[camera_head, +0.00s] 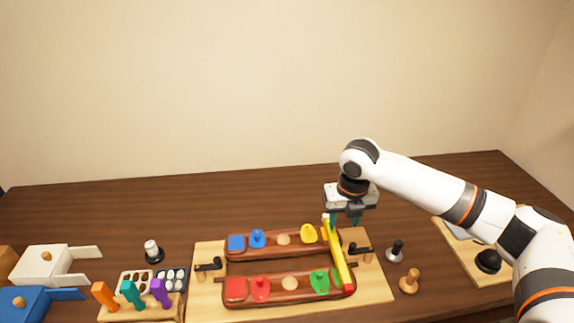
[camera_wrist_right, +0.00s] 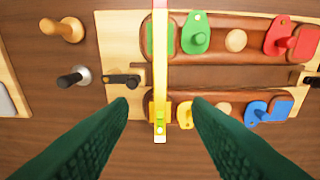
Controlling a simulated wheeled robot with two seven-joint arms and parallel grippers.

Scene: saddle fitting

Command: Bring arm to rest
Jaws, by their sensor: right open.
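My right gripper (camera_head: 345,218) is above the right end of the wooden fixture board (camera_head: 208,290). Its two green fingers are apart in the wrist view (camera_wrist_right: 160,110), with nothing held between them. A yellow bar (camera_head: 338,255) lies across the right ends of two brown wooden rails, the back rail (camera_head: 270,246) and the front rail (camera_head: 272,297). In the wrist view the bar (camera_wrist_right: 160,70) runs between the fingertips. I cannot tell how far the fingers are above it. My left gripper is not in view.
Black clamps stand on the board at left (camera_head: 207,266) and right (camera_head: 360,250). A grey-based black knob (camera_head: 395,252) and a wooden peg (camera_head: 410,281) stand to the right. Another board (camera_head: 462,255) lies at far right. Boxes and colored tools (camera_head: 132,295) fill the left. The table's back is clear.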

